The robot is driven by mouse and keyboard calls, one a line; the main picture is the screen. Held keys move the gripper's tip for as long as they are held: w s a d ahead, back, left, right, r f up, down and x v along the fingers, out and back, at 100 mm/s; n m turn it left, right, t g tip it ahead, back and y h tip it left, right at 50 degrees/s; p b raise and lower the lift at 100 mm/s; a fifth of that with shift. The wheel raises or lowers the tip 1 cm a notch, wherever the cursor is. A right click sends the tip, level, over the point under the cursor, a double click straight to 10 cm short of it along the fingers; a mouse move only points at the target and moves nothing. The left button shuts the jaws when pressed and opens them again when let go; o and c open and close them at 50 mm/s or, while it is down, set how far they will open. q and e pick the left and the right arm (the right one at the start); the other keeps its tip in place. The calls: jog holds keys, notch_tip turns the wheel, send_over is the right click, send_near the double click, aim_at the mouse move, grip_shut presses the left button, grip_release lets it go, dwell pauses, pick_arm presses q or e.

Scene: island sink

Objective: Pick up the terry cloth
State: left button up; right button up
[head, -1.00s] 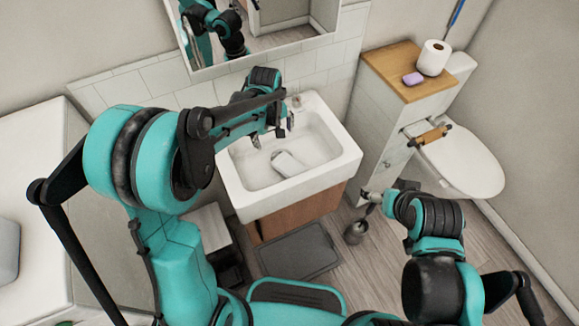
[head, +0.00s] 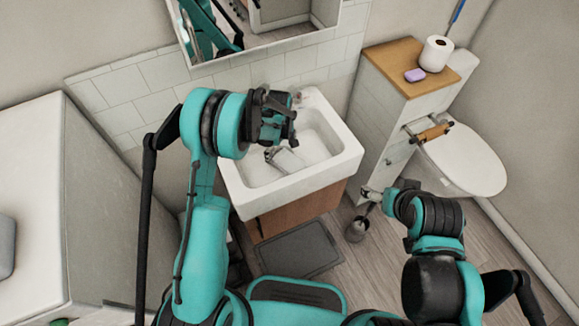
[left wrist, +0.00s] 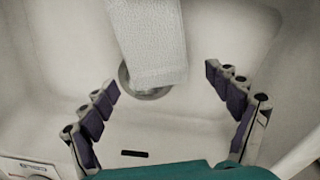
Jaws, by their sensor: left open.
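The terry cloth (head: 290,161) is a white folded strip lying in the basin of the white sink (head: 322,182). In the left wrist view the cloth (left wrist: 152,40) comes down from the top edge, and its near end partly covers the round drain. My left gripper (head: 278,148) is over the basin, close above the cloth. In the left wrist view my left gripper (left wrist: 162,80) has its fingers spread wide, with the cloth's near end between their tips and no finger touching it visibly. My right gripper (head: 370,194) is right of the sink cabinet, away from the cloth; its jaws are too small to read.
The sink's walls surround the cloth. A wooden-topped cabinet (head: 388,62) with a toilet roll (head: 435,54) and purple soap (head: 414,75) stands to the right, beside the toilet (head: 465,160). A dark brush holder (head: 356,230) is on the floor. A mirror (head: 280,38) hangs behind the sink.

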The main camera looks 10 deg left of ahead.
pick_arm(q)
jog(key=shift+f, duration=0.95)
jog(key=shift+r, duration=0.1)
jog(key=shift+c, duration=0.3)
jog(key=c, duration=1.2)
jog(key=shift+o, duration=0.2)
jog(key=shift+r, duration=0.1)
notch_tip(320, 180, up, 28)
jog(key=p, duration=0.7)
